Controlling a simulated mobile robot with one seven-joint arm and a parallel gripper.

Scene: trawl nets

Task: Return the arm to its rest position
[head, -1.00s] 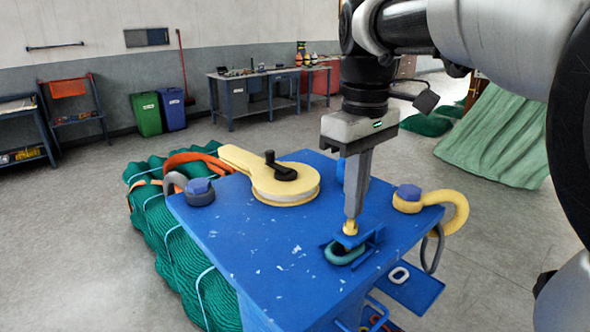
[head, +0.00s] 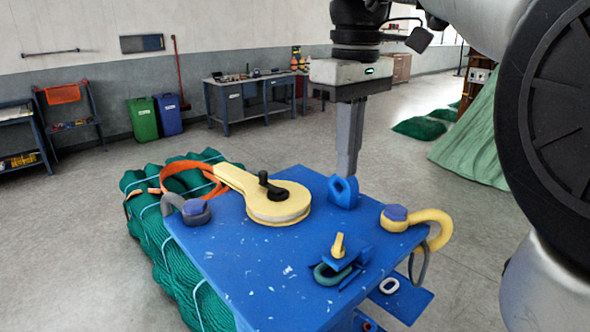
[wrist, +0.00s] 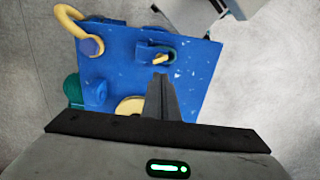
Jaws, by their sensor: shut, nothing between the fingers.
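My gripper (head: 348,170) is shut and empty. It hangs above the far part of the blue table (head: 245,255), behind the blue lug (head: 343,192) in the head view. In the wrist view its closed fingers (wrist: 160,85) point over the table (wrist: 190,95). A small yellow peg (head: 338,245) stands in a blue bracket beside a dark green shackle (head: 332,275) near the table's right side. The peg also shows in the wrist view (wrist: 161,59), apart from the fingers.
A yellow block with a black knob (head: 275,208) lies on the table. Yellow (head: 432,222) and grey (head: 192,210) shackles sit at its corners. A green net bundle (head: 165,240) lies at the left. A workbench (head: 255,95) stands at the back wall. Open floor lies behind the table.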

